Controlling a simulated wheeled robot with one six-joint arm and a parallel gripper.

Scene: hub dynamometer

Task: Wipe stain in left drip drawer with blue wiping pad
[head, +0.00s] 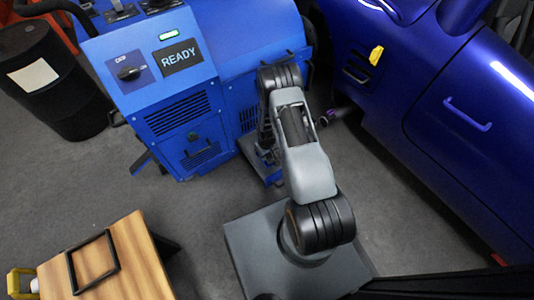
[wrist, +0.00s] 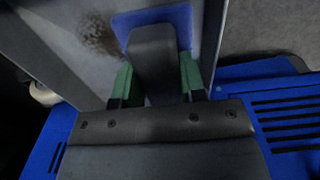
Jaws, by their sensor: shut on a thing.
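My gripper (wrist: 156,66) is shut on the grey handle of the blue wiping pad (wrist: 181,17), with a green-sided finger on each side of the handle. The pad is at the top of the wrist view, over the grey floor of the open drip drawer (wrist: 62,48). A brown speckled stain (wrist: 97,36) lies on that floor, just left of the pad. I cannot tell whether the pad touches the floor. In the head view the drawer (head: 247,151) sticks out low from the blue machine; my arm hides the gripper, pad and stain there.
The blue dynamometer cabinet (head: 180,95) shows a READY display. A blue car (head: 430,110) stands at the right, a black drum (head: 50,85) at the left. A wooden table (head: 140,250) with a black frame (head: 93,262) is at the lower left. Grey floor between them is clear.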

